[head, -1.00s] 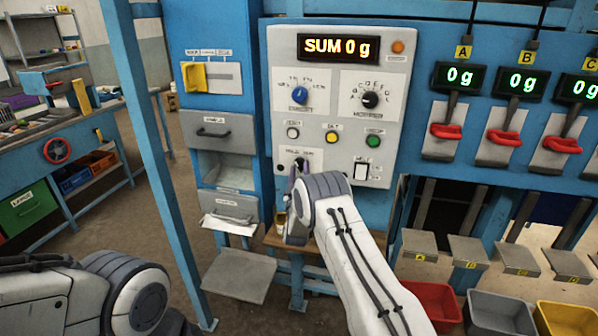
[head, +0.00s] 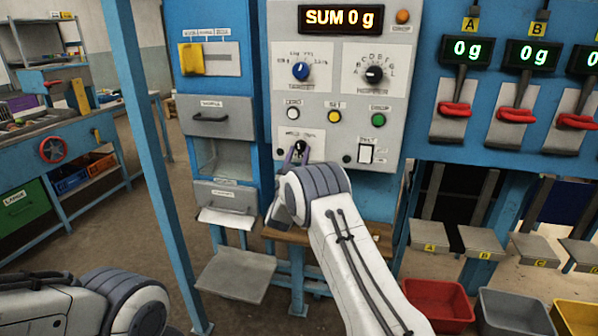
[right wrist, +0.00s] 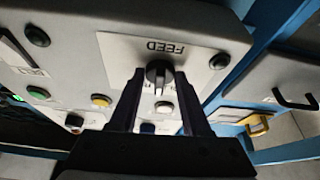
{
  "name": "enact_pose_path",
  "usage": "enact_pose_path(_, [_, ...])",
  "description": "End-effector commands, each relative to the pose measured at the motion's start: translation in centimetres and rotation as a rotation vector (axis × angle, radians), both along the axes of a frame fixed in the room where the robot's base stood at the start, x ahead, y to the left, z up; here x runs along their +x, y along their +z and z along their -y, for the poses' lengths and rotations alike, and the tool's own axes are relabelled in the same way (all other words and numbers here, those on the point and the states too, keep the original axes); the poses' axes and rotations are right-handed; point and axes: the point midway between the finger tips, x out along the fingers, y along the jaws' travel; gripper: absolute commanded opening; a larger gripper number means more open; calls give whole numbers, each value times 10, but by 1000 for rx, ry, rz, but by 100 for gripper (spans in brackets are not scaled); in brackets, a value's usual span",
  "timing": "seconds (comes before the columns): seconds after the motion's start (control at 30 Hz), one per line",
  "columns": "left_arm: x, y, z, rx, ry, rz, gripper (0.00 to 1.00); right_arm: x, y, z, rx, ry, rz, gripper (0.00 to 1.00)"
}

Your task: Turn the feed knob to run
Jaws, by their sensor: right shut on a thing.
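The feed knob (right wrist: 158,73) is a small dark knob on a white plate marked FEED, upside down in the right wrist view. In the head view the knob (head: 299,146) is at the lower left of the grey control panel (head: 388,105), under a small label, and partly hidden. My right gripper (right wrist: 158,76) is shut on the knob, one dark finger on each side. In the head view my right gripper (head: 297,153) is mostly behind my forearm. Which mark the knob points to is too small to tell. My left gripper is out of view; only its arm shows at the lower left.
A display (head: 342,18) reads SUM 0 g. Drawers stand left; red-handled levers (head: 455,109) right.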

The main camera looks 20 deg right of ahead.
Motion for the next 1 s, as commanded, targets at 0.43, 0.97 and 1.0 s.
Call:
enact_pose_path(0.43, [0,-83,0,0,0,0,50,3,-5,-7,326,6,221,0])
enact_pose_path(0.97, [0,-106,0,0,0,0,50,5,1,-8,497,5,333,0])
enact_pose_path(1.0, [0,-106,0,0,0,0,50,5,1,-8,502,4,335,0])
